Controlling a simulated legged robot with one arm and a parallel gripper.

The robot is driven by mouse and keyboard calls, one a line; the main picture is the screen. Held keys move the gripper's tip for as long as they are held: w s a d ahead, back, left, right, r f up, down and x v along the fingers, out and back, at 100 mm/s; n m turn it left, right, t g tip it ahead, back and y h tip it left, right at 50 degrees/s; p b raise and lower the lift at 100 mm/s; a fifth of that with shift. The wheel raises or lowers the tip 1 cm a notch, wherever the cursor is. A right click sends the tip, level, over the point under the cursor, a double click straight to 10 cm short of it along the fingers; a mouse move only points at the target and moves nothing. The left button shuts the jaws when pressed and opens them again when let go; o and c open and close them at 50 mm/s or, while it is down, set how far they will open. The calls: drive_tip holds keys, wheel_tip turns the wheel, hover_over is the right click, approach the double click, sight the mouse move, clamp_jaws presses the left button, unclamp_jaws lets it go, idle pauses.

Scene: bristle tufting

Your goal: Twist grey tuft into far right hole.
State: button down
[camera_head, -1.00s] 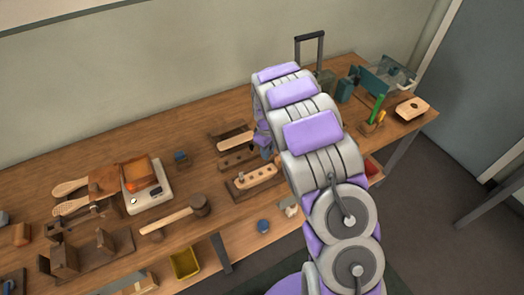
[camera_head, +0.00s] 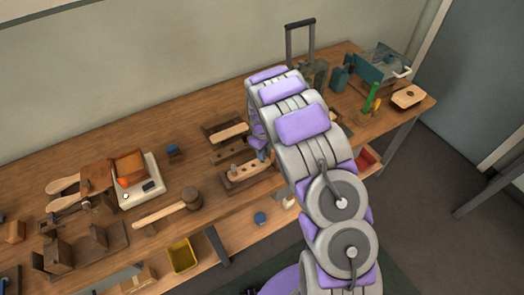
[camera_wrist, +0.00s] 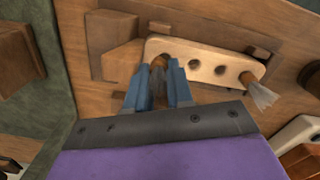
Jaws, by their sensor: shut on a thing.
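The pale wooden brush block (camera_head: 247,171) lies in a dark wooden holder on the bench. In the wrist view the block (camera_wrist: 208,65) shows a row of round holes. My gripper (camera_wrist: 163,68) has blue fingers shut on a dark grey tuft (camera_wrist: 158,88) at the block's left end in that view. The tuft's brownish end is at or just over the end hole; I cannot tell how deep it sits. A lighter tuft (camera_wrist: 262,95) sticks out at the block's other end. In the head view my gripper (camera_head: 262,153) is at the block's right end, partly hidden by my arm.
A mallet (camera_head: 170,208), a scale (camera_head: 140,185) and a second pale wooden piece (camera_head: 229,133) lie left of my arm. A yellow bin (camera_head: 182,256) is at the front. A green-handled tool (camera_head: 371,97) stands at the right.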

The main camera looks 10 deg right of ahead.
drive_tip(key=shift+a, duration=0.7)
drive_tip(key=shift+d+p, duration=0.1)
drive_tip(key=shift+p, duration=0.2)
drive_tip(key=shift+a, duration=0.3)
drive_tip(key=shift+d, duration=0.1)
drive_tip(key=shift+d, duration=0.6)
drive_tip(key=shift+a, duration=0.2)
drive_tip(key=shift+d+f+p, duration=0.1)
drive_tip(key=shift+f+p, duration=0.3)
drive_tip(key=shift+f, duration=0.2)
idle(0.4)
drive_tip(key=shift+s+n+p, duration=0.15)
drive_tip(key=shift+n+p, duration=2.35)
drive_tip(key=shift+p, duration=0.2)
drive_tip(key=shift+n+p, duration=0.3)
drive_tip(key=shift+p, duration=0.05)
idle(0.5)
